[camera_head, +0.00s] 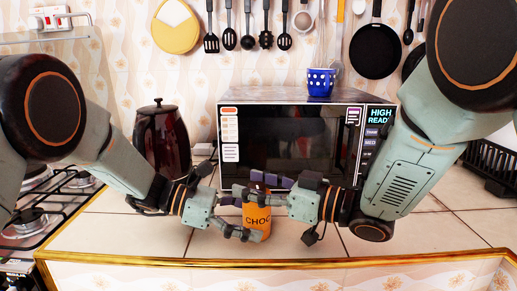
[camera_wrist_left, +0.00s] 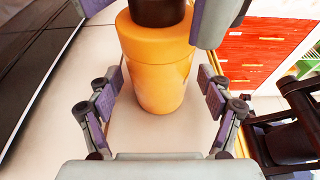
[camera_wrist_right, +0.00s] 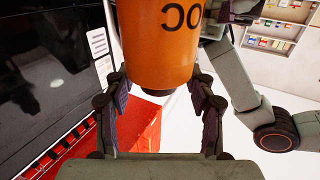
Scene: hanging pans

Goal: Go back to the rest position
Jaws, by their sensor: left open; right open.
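An orange canister (camera_head: 257,222) with dark lettering and a dark lid stands upright on or just above the tiled counter, between my two grippers. My left gripper (camera_head: 236,213) is open at its left side. In the left wrist view, the canister (camera_wrist_left: 158,65) is in front of the open fingers, and parts of my other gripper show at the top. My right gripper (camera_head: 280,205) is open at the canister's right side. In the right wrist view, the canister (camera_wrist_right: 158,45) lies ahead between the open fingers. Whether any finger touches it cannot be told.
A microwave (camera_head: 290,138) stands behind the grippers with a blue dotted cup (camera_head: 320,82) on top. A dark red kettle (camera_head: 162,142) and a stove (camera_head: 35,210) are at left. Pans (camera_head: 375,50) and utensils hang behind. A black rack (camera_head: 490,165) is at right. The front counter is clear.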

